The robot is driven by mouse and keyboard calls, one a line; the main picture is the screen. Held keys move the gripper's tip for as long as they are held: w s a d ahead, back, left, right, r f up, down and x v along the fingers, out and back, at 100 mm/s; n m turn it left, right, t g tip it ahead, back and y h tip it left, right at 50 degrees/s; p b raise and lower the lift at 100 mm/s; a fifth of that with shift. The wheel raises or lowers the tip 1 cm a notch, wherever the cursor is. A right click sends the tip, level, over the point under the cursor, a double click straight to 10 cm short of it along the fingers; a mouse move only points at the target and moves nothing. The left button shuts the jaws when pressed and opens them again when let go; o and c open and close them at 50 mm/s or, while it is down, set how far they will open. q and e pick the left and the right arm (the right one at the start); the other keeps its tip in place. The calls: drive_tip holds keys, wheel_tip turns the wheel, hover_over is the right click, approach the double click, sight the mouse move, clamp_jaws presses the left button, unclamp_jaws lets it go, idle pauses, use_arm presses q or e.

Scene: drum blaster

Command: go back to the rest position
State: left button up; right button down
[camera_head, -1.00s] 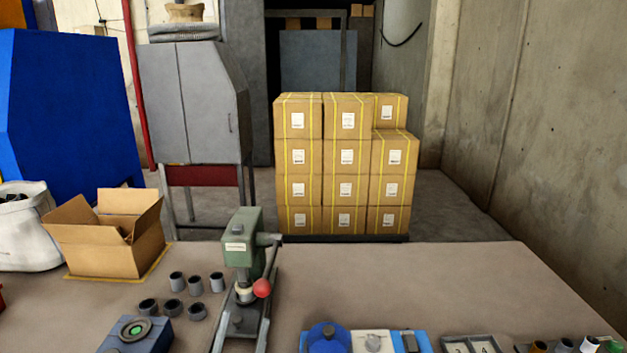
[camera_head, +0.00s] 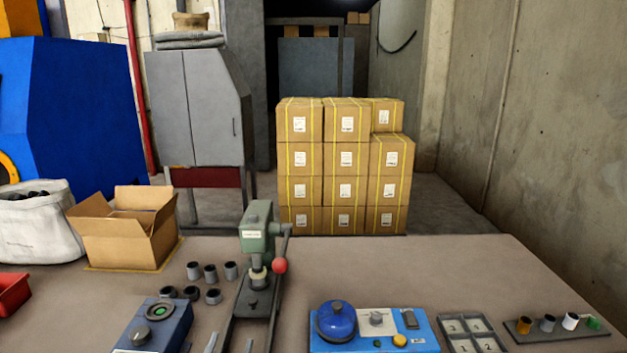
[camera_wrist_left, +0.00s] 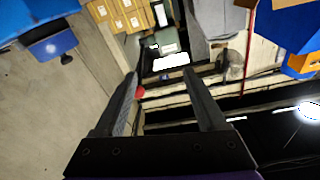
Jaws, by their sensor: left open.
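My left gripper (camera_head: 231,344) shows only as grey fingertips at the bottom edge of the head view, in front of the lever press (camera_head: 256,240). In the left wrist view my left gripper (camera_wrist_left: 160,76) has its two dark fingers spread apart, with nothing between them. That view is turned over, and the green press head (camera_wrist_left: 167,42) and its red knob (camera_wrist_left: 140,92) appear beyond the fingertips. My right gripper is in neither view.
On the table stand an open carton (camera_head: 125,240), several dark rings (camera_head: 210,273), a blue-grey box with a green button (camera_head: 155,325), a blue device (camera_head: 375,330), a numbered tray (camera_head: 470,330) and a rack (camera_head: 560,330). The table's far right (camera_head: 440,265) is clear.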

use_arm(q)
drive_tip(key=s+a+f+n+g+y, duration=0.1)
drive_tip(key=s+f+g, duration=0.65)
drive_tip(key=s, duration=0.45)
drive_tip(key=s+f+n+g, duration=0.2)
drive_tip(key=s+f+g, duration=0.6)
drive_tip(key=s, duration=0.4)
wheel_tip(320, 180, up, 17)
drive_tip(key=t+p, duration=0.1)
drive_tip(key=p, duration=1.5)
drive_tip(key=shift+w+a+t+p, duration=0.15)
drive_tip(key=shift+w+t+p, duration=0.15)
drive_tip(key=shift+w+t, duration=0.05)
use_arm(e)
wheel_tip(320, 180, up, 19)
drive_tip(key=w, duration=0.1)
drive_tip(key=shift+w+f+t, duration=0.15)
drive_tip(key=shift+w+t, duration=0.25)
use_arm(q)
drive_tip(key=shift+s, duration=0.1)
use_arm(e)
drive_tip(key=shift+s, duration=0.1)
use_arm(q)
drive_tip(key=c, duration=0.3)
drive_tip(key=shift+c, duration=0.3)
